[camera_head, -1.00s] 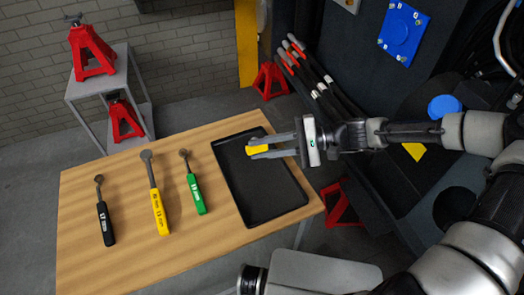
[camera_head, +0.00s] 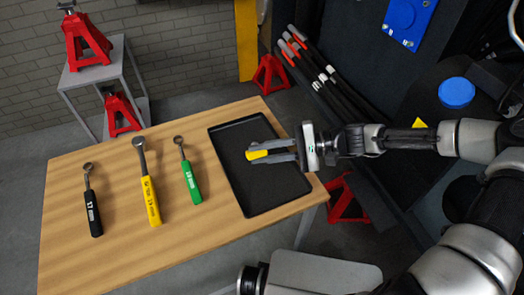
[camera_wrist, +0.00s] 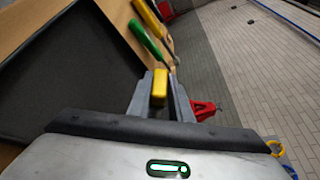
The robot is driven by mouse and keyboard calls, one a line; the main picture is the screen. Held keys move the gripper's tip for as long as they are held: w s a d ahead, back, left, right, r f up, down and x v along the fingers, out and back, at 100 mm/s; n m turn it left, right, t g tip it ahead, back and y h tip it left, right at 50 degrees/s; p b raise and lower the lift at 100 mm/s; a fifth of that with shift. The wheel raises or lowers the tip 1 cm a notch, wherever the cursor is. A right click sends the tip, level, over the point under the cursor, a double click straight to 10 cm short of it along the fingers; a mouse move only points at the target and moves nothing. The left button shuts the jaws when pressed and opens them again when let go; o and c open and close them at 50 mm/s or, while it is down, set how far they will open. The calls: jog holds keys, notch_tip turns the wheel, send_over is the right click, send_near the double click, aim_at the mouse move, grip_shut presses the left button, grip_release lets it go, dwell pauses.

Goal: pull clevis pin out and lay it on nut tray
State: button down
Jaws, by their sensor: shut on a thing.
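My gripper (camera_head: 272,151) is shut on the yellow clevis pin (camera_head: 257,155). It reaches in from the right, over the black nut tray (camera_head: 234,189). In the wrist view the yellow pin (camera_wrist: 160,86) shows between the two grey fingers; the rest of the pin is hidden by them. The tray also shows in the wrist view (camera_wrist: 70,75), at the left. In the head view the pin appears above the middle of the tray. I cannot tell its exact height, but it looks apart from the tray floor.
A black-handled wrench (camera_head: 92,212), a yellow one (camera_head: 150,200) and a green one (camera_head: 190,182) lie on the wooden table (camera_head: 120,255) left of the tray. Black hoses (camera_head: 315,80) hang behind my arm.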

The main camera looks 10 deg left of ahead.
jog(key=c, duration=1.5)
grip_release()
jog(key=shift+c, duration=0.2)
jog(key=p+v, duration=0.1)
jog(key=v, duration=1.6)
jog(key=shift+d+r, duration=0.2)
jog(key=shift+d, duration=0.05)
